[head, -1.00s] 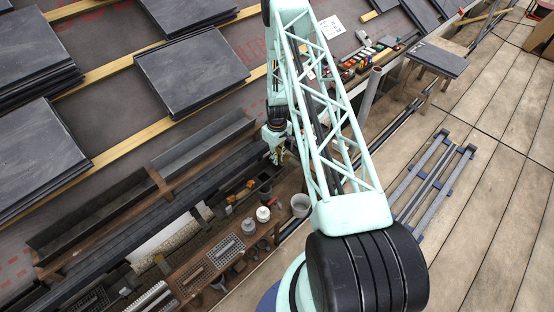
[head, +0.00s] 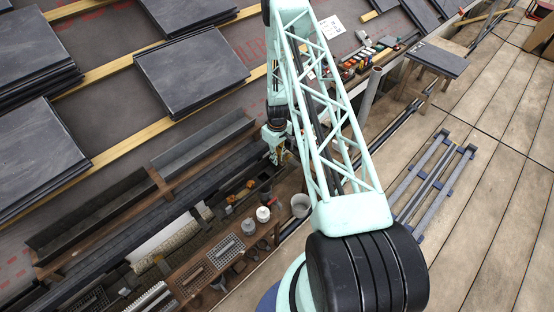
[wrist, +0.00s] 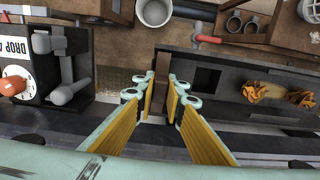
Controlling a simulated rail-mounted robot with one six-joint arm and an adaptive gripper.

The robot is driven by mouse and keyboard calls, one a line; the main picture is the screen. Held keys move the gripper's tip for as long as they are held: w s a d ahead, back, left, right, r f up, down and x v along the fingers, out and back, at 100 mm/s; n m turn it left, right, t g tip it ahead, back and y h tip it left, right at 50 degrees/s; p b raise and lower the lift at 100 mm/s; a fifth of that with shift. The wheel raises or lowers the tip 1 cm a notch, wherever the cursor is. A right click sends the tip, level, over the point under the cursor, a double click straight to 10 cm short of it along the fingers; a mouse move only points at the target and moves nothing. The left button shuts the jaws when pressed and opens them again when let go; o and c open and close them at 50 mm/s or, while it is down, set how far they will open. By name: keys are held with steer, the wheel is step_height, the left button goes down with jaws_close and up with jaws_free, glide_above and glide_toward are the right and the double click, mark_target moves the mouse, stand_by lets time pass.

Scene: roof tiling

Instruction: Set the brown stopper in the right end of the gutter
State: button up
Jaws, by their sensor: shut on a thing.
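My gripper (wrist: 160,90), with yellow pads, is shut on a small brown piece, the brown stopper (wrist: 163,67), seen edge-on between its fingertips in the wrist view. The pads hide part of it. In the head view my gripper (head: 278,157) hangs beyond the right end of the gutter and in front of it; the stopper is too small to make out there. The gutter (head: 205,143) is a long grey channel. Its right end (head: 252,121) is apart from my gripper. I cannot make out this gutter clearly in the wrist view.
A dark tray (wrist: 224,66) with orange crumpled pieces lies right of the fingers in the wrist view. A box marked DROP (wrist: 22,72) stands left. A pale cup (wrist: 154,12) is above. Stacked slates (head: 192,70) lie on the roof behind.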

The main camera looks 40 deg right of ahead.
stand_by(0.9)
steer(key=o, duration=0.9)
steer(key=shift+c, duration=0.2)
steer(key=shift+o, duration=0.3)
steer(key=o, duration=0.3)
steer(key=shift+r+p, duration=1.45)
steer(key=shift+r, duration=3)
steer(key=shift+r, duration=0.1)
